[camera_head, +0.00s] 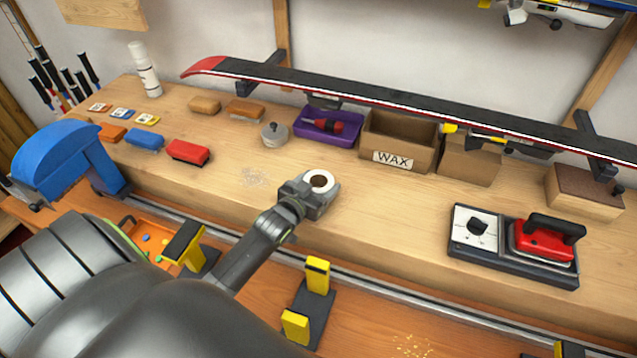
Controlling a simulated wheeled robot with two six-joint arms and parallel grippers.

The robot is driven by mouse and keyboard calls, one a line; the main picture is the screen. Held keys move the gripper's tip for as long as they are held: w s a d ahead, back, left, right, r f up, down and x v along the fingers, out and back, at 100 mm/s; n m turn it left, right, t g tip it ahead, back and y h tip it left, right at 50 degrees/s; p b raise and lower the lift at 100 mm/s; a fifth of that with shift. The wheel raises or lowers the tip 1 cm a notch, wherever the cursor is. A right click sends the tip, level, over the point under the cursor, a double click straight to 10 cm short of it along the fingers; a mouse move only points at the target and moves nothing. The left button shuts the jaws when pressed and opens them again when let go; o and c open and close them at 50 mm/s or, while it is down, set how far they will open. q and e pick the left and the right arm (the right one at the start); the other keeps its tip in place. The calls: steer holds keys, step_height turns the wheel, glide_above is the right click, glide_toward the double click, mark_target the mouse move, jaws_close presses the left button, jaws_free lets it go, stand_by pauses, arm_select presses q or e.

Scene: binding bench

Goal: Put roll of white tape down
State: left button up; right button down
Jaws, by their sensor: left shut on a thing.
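The roll of white tape (320,180) shows as a white ring with a brown core at the middle of the wooden bench. My left gripper (313,192) is shut on it, reaching in from the lower left. The roll's flat side faces up. Its lower part is hidden by the jaws, and I cannot tell whether it touches the bench top (385,215). My right gripper is not in the view.
Behind the roll are a grey round tin (274,135), a purple tray (345,139) with a red tool and a box marked WAX (400,150). A red iron (543,240) stands on its base at right. A ski (400,104) spans the back. Bare bench lies right of the roll.

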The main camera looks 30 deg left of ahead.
arm_select(q)
steer(key=shift+f, duration=0.1)
steer(key=o, duration=1)
steer(key=shift+r, duration=0.2)
steer(key=shift+s+f, duration=0.1)
steer(key=shift+s, duration=0.25)
steer(key=s, duration=0.3)
steer(key=s+r+b, duration=0.1)
steer(key=s, duration=0.3)
steer(key=s+r+b, duration=0.1)
steer(key=s, duration=0.3)
steer(key=shift+d+r, duration=0.25)
